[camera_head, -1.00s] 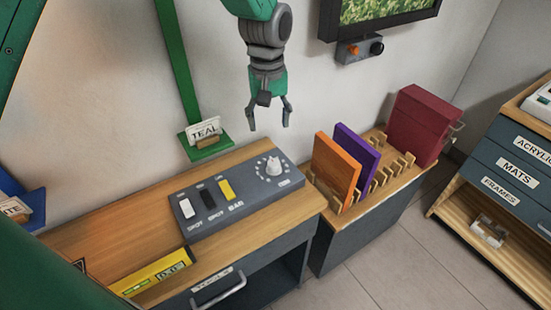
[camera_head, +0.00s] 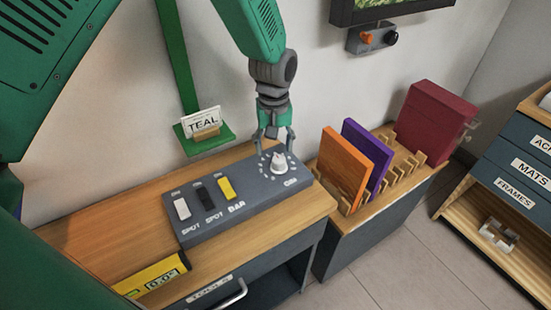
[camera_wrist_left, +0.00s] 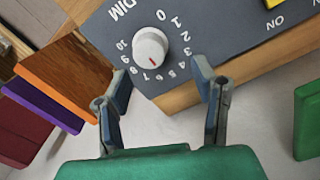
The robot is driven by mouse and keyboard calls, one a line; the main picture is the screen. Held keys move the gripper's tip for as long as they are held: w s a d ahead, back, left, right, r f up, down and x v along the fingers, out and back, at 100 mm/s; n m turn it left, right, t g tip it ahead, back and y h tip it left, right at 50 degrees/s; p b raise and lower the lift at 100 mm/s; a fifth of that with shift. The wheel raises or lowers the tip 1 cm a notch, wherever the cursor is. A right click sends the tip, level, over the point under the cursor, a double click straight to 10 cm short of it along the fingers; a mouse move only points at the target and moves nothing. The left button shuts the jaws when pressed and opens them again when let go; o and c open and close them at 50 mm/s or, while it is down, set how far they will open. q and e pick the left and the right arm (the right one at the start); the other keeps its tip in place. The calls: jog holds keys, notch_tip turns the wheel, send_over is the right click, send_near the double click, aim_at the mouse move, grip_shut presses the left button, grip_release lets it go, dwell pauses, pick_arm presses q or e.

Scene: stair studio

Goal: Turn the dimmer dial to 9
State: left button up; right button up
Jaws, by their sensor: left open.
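The dimmer dial (camera_head: 279,161) is a round white knob with a ring of numbers, at the right end of the grey switch panel (camera_head: 240,201). In the left wrist view the dial (camera_wrist_left: 150,47) shows a short red mark on its lower side, toward about 6 or 7; the small digits are hard to read exactly. My left gripper (camera_head: 276,145) is open, just above and behind the dial in the head view. In the left wrist view its fingers (camera_wrist_left: 158,92) are spread and empty, with the dial beyond them. My right gripper is not in view.
White, black and yellow switches (camera_head: 225,188) sit left of the dial. A wooden rack (camera_head: 405,165) holds orange and purple boards, with a dark red box (camera_head: 433,120) behind. A wall control box (camera_head: 371,37) hangs under the screen.

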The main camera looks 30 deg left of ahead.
aim_at(278, 159)
pick_arm(q)
jog(key=f, duration=0.1)
jog(key=d+f, duration=0.1)
jog(key=f, duration=0.1)
jog(key=shift+d+f, duration=0.2)
jog(key=shift+f, duration=0.1)
jog(key=shift+d+f, duration=0.3)
jog(key=shift+d, duration=0.35)
jog(key=shift+a+f, duration=0.1)
jog(key=shift+a, duration=0.4)
jog(key=shift+a+f, duration=0.1)
jog(key=shift+a, duration=0.45)
jog(key=c, duration=1.1)
jog(key=shift+d, duration=0.55)
jog(key=shift+s+a, duration=0.1)
jog(key=shift+a, duration=0.1)
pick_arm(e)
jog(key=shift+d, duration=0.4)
